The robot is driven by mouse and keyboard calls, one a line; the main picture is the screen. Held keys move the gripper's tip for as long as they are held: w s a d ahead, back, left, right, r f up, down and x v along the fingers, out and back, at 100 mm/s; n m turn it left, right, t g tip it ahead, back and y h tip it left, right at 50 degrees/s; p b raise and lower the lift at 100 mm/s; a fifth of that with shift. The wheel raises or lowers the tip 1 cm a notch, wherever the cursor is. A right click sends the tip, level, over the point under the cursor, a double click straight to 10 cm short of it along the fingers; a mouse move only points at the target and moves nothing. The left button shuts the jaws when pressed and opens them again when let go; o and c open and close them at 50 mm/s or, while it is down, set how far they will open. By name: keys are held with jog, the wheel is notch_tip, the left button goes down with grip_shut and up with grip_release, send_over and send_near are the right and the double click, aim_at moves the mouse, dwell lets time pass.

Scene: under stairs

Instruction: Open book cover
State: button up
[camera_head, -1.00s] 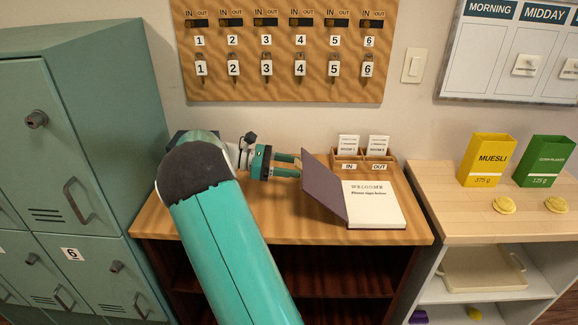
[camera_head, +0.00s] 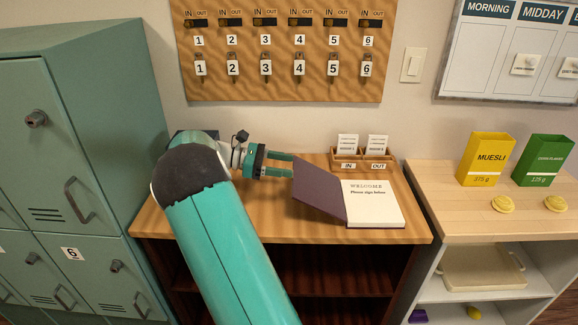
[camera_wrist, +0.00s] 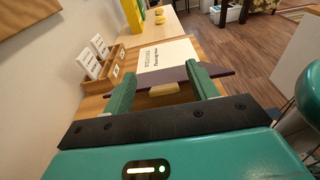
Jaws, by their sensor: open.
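The book lies on the wooden desk (camera_head: 270,225), with its white welcome page (camera_head: 374,206) facing up. Its purple cover (camera_head: 320,192) is swung over to the left and tilted, its free edge still raised above the desk. My gripper (camera_head: 292,166) is open at the cover's upper left edge, its green fingers pointing right. In the wrist view, my gripper (camera_wrist: 160,85) has its fingers spread, with the cover (camera_wrist: 172,76) just beyond or between the tips. I cannot tell whether they touch it. The welcome page (camera_wrist: 165,58) shows behind the cover.
A card holder (camera_head: 362,162) marked IN and OUT stands behind the book. A key board (camera_head: 285,50) hangs on the wall above. Green lockers (camera_head: 85,150) stand left. A shelf with cereal boxes (camera_head: 487,160) stands right.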

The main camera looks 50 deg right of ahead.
jog(key=v, duration=1.1)
jog(key=shift+w+a, duration=0.2)
jog(key=shift+w, duration=0.1)
jog(key=shift+r, duration=0.1)
